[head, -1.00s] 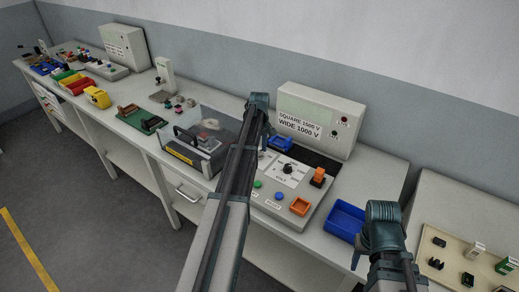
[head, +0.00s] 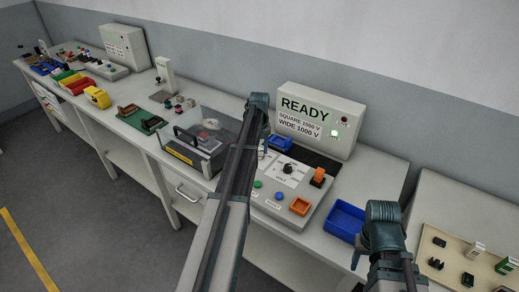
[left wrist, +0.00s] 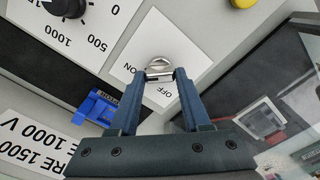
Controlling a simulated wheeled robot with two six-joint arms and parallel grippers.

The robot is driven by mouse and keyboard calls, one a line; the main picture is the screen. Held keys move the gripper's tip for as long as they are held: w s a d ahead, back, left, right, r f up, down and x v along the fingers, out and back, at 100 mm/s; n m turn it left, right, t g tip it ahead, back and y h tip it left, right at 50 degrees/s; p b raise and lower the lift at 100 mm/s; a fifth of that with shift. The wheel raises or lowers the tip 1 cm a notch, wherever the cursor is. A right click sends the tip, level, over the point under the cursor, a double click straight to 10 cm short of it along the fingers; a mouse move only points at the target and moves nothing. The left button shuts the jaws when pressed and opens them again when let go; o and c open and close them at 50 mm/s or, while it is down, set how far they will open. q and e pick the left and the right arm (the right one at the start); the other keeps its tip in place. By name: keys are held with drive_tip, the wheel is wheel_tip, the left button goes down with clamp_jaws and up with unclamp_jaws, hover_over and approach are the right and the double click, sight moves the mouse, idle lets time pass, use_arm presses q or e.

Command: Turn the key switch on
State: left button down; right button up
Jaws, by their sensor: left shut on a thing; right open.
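The key switch (left wrist: 158,64) is a small metal key on a white plate in the left wrist view. ON and OFF labels sit beside it. My left gripper (left wrist: 160,75) is shut on the key, with a fingertip at each side. In the head view my left arm hides the key switch and most of that gripper. The tester's box (head: 319,119) shows READY in green letters, and a lamp on it is lit. My right gripper (head: 356,258) is open, low at the right beside the blue tray; only part of it shows.
A blue tray (head: 343,219) stands at the bench's right end. A clear-covered box (head: 196,150) is left of my left arm.

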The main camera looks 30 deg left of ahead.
sight(260, 151)
idle(0.3)
use_arm(q)
drive_tip(key=shift+c, duration=1.8)
unclamp_jaws()
drive_tip(key=shift+r, duration=0.1)
wheel_tip(260, 151, up, 14)
drive_tip(key=p, duration=1.4)
drive_tip(key=shift+f, duration=0.2)
drive_tip(key=shift+d, duration=0.1)
drive_tip(key=s+d+f+m+b, duration=0.25)
drive_tip(key=s+d, duration=0.25)
drive_tip(key=d, duration=0.5)
drive_tip(key=s+d+f+m+b, duration=0.1)
drive_tip(key=s+d+m+b, duration=0.2)
drive_tip(key=d, duration=0.8)
drive_tip(key=s+d+f+m+b, duration=0.1)
drive_tip(key=s+d+f+m, duration=0.1)
drive_tip(key=s+d, duration=0.6)
drive_tip(key=s+d+f+m+y+b, duration=0.1)
drive_tip(key=s+d+m, duration=0.3)
drive_tip(key=s+d, duration=0.4)
drive_tip(key=s+f, duration=0.1)
drive_tip(key=s, duration=0.2)
drive_tip(key=shift+s, duration=0.25)
